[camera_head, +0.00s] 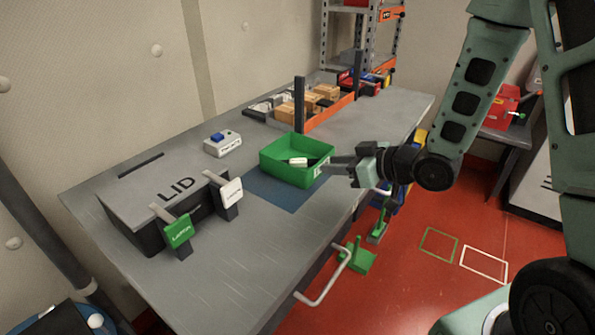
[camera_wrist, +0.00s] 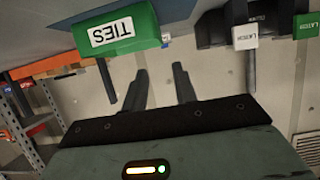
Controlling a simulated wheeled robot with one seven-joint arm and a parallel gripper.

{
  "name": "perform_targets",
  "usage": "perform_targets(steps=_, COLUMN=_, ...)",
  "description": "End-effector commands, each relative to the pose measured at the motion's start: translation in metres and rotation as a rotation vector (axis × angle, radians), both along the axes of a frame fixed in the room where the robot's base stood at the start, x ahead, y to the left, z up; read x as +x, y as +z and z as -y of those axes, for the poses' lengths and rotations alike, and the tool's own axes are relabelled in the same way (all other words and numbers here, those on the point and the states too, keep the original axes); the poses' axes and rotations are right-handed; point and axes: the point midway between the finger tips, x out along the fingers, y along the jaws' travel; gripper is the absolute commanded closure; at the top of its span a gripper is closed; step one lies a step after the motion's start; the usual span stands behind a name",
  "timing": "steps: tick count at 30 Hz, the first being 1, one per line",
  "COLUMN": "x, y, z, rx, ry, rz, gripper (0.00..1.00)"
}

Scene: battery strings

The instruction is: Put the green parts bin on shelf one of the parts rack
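The green parts bin (camera_head: 278,158) stands upright on a blue mat on the grey bench, with a white item inside. In the wrist view the bin (camera_wrist: 135,15) is at the upper left, its TIES label upside down. My gripper (camera_head: 334,163) is at the bin's right side in the head view. In the wrist view my gripper (camera_wrist: 160,72) has its two fingers apart with nothing between them; whether a finger touches the bin I cannot tell. A metal rack with orange shelf edges (camera_head: 391,13), likely the parts rack, stands behind the bench and is only partly in view.
A grey LID box (camera_head: 150,190) with two tagged latches stands at the left. A blue-buttoned box (camera_head: 222,145) sits behind it. An orange-edged row of cartons (camera_head: 325,92) and a dark post (camera_head: 300,100) stand behind the bin. The bench front is clear.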

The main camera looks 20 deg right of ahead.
Motion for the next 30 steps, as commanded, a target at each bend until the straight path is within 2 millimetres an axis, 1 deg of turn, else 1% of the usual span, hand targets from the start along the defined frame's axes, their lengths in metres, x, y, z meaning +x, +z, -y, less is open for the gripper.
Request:
perform_targets(steps=1, x=0.007, y=-0.003, z=-0.007, rx=0.001, ry=0.005, rz=-0.004, gripper=0.72)
perform_targets(steps=12, x=0.057, y=-0.027, z=-0.043, rx=0.002, ry=0.004, rz=-0.002, gripper=0.72)
perform_targets(steps=15, x=0.066, y=-0.032, z=-0.049, rx=0.001, ry=0.003, rz=-0.003, gripper=0.72)
perform_targets(steps=20, x=0.072, y=-0.035, z=-0.054, rx=0.001, ry=0.003, rz=-0.003, gripper=0.72)
perform_targets(steps=25, x=0.090, y=-0.039, z=-0.067, rx=0.001, ry=0.005, rz=-0.002, gripper=0.72)
perform_targets(steps=30, x=0.107, y=-0.048, z=-0.078, rx=0.001, ry=0.003, rz=-0.002, gripper=0.72)
